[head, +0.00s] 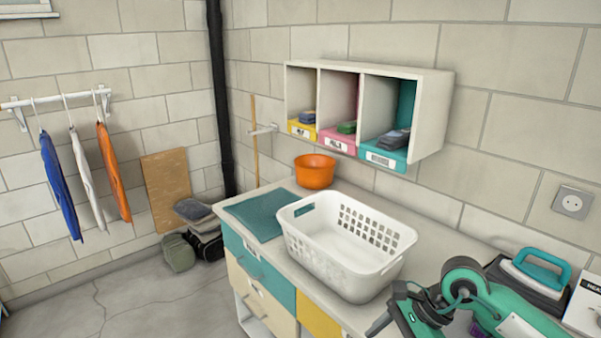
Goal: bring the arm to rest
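My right arm comes in from the lower right, low over the right end of the counter. My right gripper (380,323) is at the bottom edge of the view, in front of the white basket's near right corner. Only a dark part of it shows, and I cannot see whether its fingers are open or closed. Nothing is clearly visible in it. My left gripper is not in view.
An empty white laundry basket (335,268) stands on the counter (335,315), beside a folded teal cloth (262,213) and an orange bowl (315,171). A teal-handled iron (540,272) stands at the right. A wall cubby shelf (432,110) holds folded cloths in coloured bins.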

